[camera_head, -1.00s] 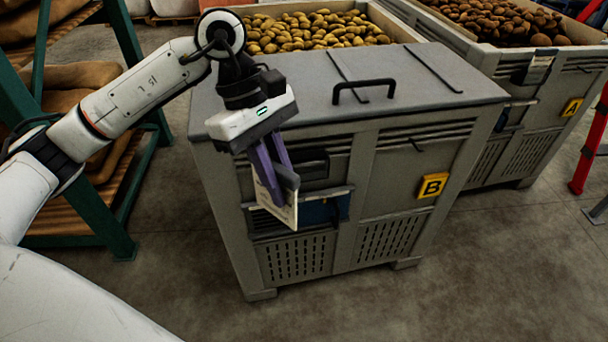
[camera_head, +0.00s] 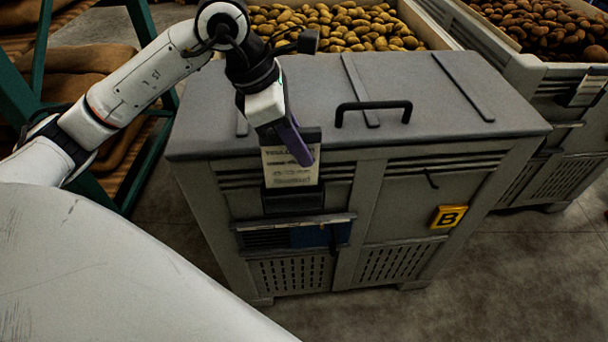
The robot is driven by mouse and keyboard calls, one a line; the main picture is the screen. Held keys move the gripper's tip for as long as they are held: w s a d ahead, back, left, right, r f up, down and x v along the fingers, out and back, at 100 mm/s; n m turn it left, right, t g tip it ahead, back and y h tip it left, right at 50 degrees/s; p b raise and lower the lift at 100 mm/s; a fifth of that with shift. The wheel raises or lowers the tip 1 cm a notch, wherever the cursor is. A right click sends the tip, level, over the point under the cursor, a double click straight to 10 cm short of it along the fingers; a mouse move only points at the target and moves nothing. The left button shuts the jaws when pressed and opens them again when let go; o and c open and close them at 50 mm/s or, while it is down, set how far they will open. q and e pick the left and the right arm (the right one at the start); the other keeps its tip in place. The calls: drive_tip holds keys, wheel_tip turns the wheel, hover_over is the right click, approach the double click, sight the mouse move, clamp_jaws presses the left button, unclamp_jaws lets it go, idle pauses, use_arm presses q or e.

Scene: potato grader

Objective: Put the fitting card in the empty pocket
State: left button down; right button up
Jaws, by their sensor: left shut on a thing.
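My left gripper (camera_head: 300,145) is shut on a pale printed card (camera_head: 290,168). It holds the card upright, print facing me, at the front of the lidded grey crate marked B (camera_head: 360,180). A dark pocket (camera_head: 293,200) is on that crate's front, directly below the card. The card's lower edge is at the pocket's top in the picture; I cannot tell whether it is inside or in front. The neighbouring crate A, at the right, carries a pale card (camera_head: 588,90) on its front. My right gripper is not in view.
The crate lid (camera_head: 300,100) has a raised black handle (camera_head: 373,108). A ledge with a blue item (camera_head: 318,234) is below the pocket. Potato crates stand behind, and a green rack (camera_head: 140,20) at left. Floor in front is clear.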

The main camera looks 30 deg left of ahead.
sight(308, 185)
use_arm(q)
drive_tip(key=shift+s+f, duration=0.2)
drive_tip(key=shift+f, duration=3.05)
drive_tip(key=c, duration=1.7)
unclamp_jaws()
drive_tip(key=shift+w, duration=0.1)
drive_tip(key=shift+c, duration=0.2)
drive_tip(key=v, duration=1.2)
drive_tip(key=shift+r, duration=0.15)
